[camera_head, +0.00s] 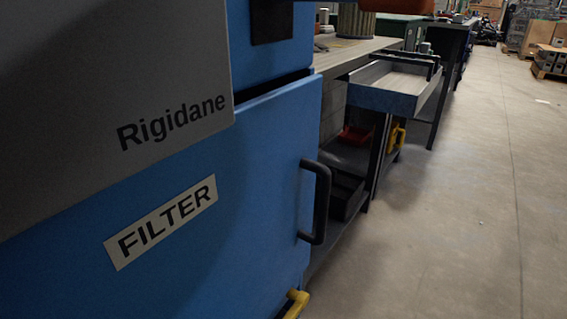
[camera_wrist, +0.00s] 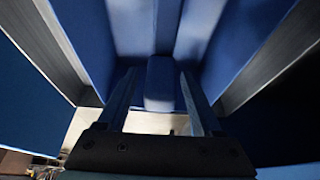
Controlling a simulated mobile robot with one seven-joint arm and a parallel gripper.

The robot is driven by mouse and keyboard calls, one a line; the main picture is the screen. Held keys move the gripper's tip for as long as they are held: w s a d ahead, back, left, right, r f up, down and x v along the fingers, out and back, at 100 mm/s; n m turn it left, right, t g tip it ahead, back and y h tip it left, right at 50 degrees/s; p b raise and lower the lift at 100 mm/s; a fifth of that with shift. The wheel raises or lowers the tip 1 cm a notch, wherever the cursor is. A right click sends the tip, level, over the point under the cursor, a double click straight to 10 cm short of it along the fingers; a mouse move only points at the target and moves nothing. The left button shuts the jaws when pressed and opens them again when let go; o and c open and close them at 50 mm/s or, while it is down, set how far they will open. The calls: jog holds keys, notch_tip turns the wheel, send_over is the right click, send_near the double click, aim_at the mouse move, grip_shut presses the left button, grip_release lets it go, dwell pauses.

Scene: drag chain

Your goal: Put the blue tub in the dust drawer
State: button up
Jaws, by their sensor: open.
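In the wrist view my gripper (camera_wrist: 158,75) is open, with its two dark fingers apart. A rounded blue block-like piece (camera_wrist: 160,85) shows between and beyond the fingertips. I cannot tell whether it is the blue tub or part of a larger blue body, nor whether the fingers touch it. Large blue surfaces (camera_wrist: 135,28) surround it. My gripper does not show in the head view. No blue tub can be made out there, and no drawer marked for dust.
In the head view a blue cabinet (camera_head: 265,190) labelled FILTER, with a black handle (camera_head: 320,203), fills the left. An open drawer (camera_head: 385,100) juts from the workbench. A red bin (camera_head: 355,135) sits on a lower shelf. The concrete floor (camera_head: 470,200) at right is clear.

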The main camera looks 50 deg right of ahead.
jog(key=p+v, duration=0.7)
jog(key=v, duration=0.5)
jog(key=shift+r, duration=0.2)
jog(key=shift+s+f, duration=0.1)
